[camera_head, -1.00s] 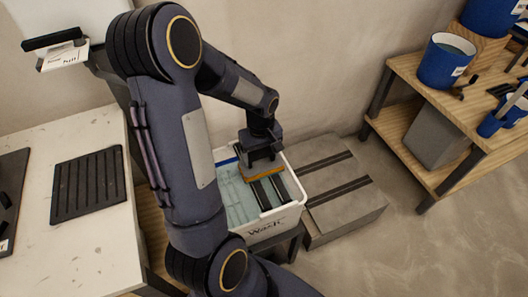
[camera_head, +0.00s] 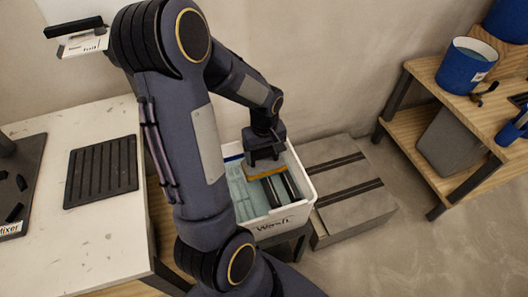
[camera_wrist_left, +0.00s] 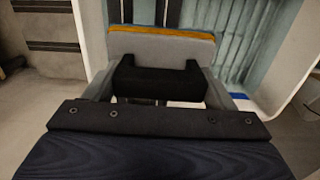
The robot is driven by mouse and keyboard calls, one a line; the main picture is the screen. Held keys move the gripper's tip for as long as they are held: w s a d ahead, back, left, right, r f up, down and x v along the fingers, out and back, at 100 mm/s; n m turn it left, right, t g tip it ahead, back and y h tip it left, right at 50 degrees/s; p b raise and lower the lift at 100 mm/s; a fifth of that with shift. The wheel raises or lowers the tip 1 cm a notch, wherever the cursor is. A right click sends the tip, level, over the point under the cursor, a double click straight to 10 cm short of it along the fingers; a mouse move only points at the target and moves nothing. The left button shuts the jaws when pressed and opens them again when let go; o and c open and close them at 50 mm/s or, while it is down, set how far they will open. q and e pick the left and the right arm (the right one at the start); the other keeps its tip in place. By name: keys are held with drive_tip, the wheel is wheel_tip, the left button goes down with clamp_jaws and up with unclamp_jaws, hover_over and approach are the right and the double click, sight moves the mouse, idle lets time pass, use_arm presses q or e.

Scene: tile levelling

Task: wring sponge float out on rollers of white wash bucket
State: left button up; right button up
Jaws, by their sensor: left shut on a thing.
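The white wash bucket (camera_head: 305,205) stands against the wall, with lettering on its front and pale water inside. Two black rollers (camera_head: 281,187) lie across its right part. My left gripper (camera_head: 265,160) is over the bucket, shut on the sponge float. The sponge float (camera_head: 268,172) has a grey body and an orange-yellow sponge edge, and sits at the back end of the rollers. In the left wrist view the float (camera_wrist_left: 160,47) fills the jaws, with the rollers (camera_wrist_left: 155,12) just beyond it. I cannot tell whether the sponge touches the rollers. My right gripper is out of view.
A grey block step (camera_head: 345,200) with dark strips stands right of the bucket. A wooden shelf (camera_head: 425,120) at the right holds a blue bucket (camera_head: 467,66). A pale worktop (camera_head: 95,235) with a black ribbed mat (camera_head: 102,172) is at the left.

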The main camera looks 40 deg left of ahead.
use_arm(q)
drive_tip(key=shift+w+d+f, duration=0.1)
drive_tip(key=shift+w+d, duration=0.3)
drive_tip(key=shift+w, duration=0.2)
drive_tip(key=shift+w+d, duration=0.25)
drive_tip(key=shift+w, duration=0.25)
drive_tip(key=shift+w+d, duration=0.2)
drive_tip(key=shift+w, duration=0.25)
drive_tip(key=shift+w+d, duration=0.5)
drive_tip(key=shift+w, duration=0.35)
wheel_tip(320, 180, up, 7)
drive_tip(key=p, duration=0.5)
